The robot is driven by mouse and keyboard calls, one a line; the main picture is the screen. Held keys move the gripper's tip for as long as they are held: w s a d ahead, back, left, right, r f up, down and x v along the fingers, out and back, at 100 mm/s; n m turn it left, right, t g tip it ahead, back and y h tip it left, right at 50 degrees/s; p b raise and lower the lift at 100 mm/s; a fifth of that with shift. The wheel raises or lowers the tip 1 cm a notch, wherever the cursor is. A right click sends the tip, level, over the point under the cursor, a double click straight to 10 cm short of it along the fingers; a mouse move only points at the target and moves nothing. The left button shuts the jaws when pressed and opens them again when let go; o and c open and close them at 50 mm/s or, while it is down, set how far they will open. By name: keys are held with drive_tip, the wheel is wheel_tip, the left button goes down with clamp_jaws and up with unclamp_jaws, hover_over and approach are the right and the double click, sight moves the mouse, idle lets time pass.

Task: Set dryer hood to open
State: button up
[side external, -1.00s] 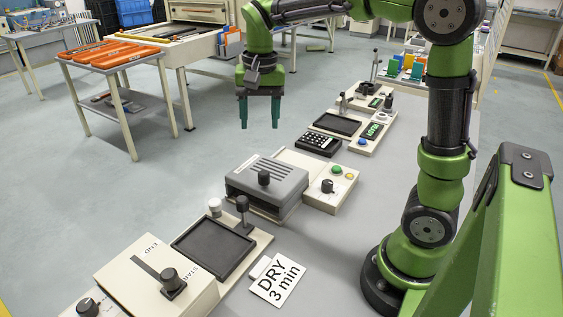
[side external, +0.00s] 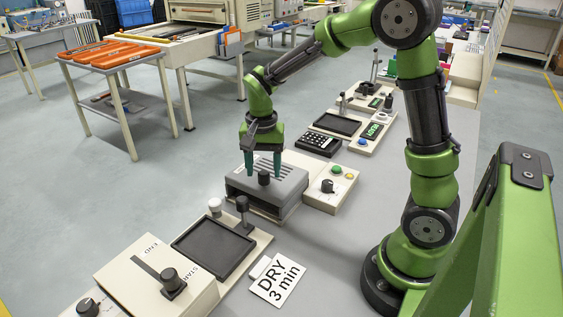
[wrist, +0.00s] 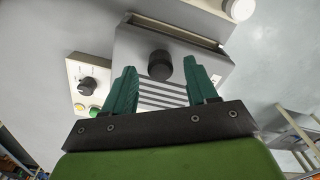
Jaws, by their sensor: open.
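The dryer hood (side external: 285,196) is a grey box with vent slots, lying flat on its cream base. A black knob (side external: 264,179) stands on top of it. My gripper (side external: 263,170) is open, with its teal fingers pointing down on either side of the knob in the side view. In the wrist view the hood (wrist: 135,75) lies beyond the fingers. The knob (wrist: 160,66) shows between and just beyond the two fingertips (wrist: 160,64). I cannot tell whether either finger touches the knob.
A cream control box (side external: 338,196) with a black dial and coloured buttons adjoins the hood. A black tray (side external: 212,246) with upright knobs stands nearer the camera. A "DRY 3 min" card (side external: 278,280) lies on the bench. A black keypad (side external: 318,145) sits behind.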

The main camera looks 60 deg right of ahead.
drive_tip(key=shift+f, duration=1.1)
clamp_jaws()
